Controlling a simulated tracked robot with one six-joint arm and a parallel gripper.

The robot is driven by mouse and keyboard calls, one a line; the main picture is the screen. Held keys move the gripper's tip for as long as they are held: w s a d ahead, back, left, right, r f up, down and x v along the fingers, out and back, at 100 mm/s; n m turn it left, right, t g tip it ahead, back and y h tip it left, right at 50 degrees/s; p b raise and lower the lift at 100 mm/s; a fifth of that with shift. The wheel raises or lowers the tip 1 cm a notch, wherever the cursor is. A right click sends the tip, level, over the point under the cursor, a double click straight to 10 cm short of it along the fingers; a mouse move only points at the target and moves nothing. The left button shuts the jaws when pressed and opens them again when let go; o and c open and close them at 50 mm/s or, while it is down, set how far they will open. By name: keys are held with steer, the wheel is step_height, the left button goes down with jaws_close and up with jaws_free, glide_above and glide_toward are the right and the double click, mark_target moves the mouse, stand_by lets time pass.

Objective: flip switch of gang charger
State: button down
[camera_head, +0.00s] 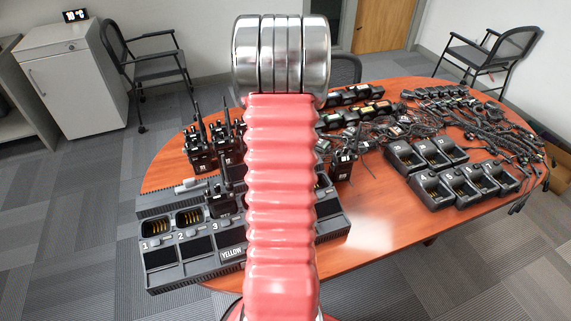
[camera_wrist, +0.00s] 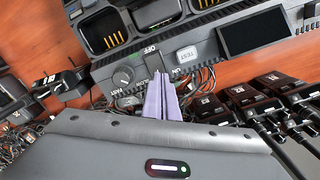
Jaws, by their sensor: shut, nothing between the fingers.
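The gang charger (camera_head: 192,272) is a long dark grey unit with numbered bays and a YELLOW label, at the table's near left edge in the head view. My arm covers its middle and part of its right. In the wrist view, the charger (camera_wrist: 212,40) shows a dark rectangular switch (camera_wrist: 154,62) with OFF lettering, between a round knob (camera_wrist: 123,76) and a small white square (camera_wrist: 186,54). My gripper (camera_wrist: 160,80) has pale purple fingers, shut and empty. Their tips appear just below the switch; contact cannot be told. The head view does not show the fingers.
Radios (camera_head: 198,148) stand behind the charger, and one sits in a charger bay. Small chargers (camera_head: 452,186), cables (camera_head: 500,130) and battery packs fill the right side of the table (camera_head: 370,235). Its front middle is bare. Chairs stand beyond.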

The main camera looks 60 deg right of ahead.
steer(key=shift+f, duration=0.4)
steer(key=shift+r, duration=0.1)
stand_by(0.3)
step_height(320, 180, up, 7)
stand_by(1.1)
steer(key=shift+w+a, duration=0.1)
stand_by(0.5)
